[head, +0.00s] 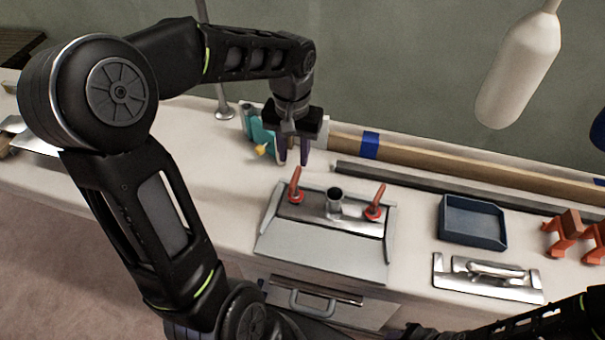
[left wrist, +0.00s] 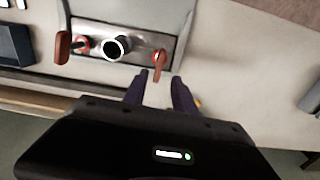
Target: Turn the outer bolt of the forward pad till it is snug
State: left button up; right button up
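A metal pad (head: 322,212) with a short upright tube (head: 334,198) sits on a grey angled plate (head: 318,258) on the white counter. Two red-handled bolts flank the tube: a left one (head: 296,188) and a right one (head: 375,204). In the left wrist view these bolts show at right (left wrist: 159,62) and left (left wrist: 64,46) of the tube (left wrist: 116,47). I cannot tell which is the outer bolt. My left gripper (head: 293,162) points down, open and empty, above and behind the left bolt; its fingers (left wrist: 160,80) are apart. My right gripper is out of view.
A teal item (head: 260,134) with a yellow knob stands near the left gripper. A blue tray (head: 472,222), a metal plate with a handle (head: 488,278) and orange stands (head: 562,235) lie to the right. A white fender (head: 518,70) hangs above. A wooden rail (head: 440,157) runs behind.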

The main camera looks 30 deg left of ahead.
aim_at(295, 175)
pick_arm(q)
jog(key=shift+w+f, duration=0.25)
jog(key=shift+s, duration=0.1)
jog(key=shift+f, duration=3.9)
jog(key=shift+c, duration=0.2)
grip_shut()
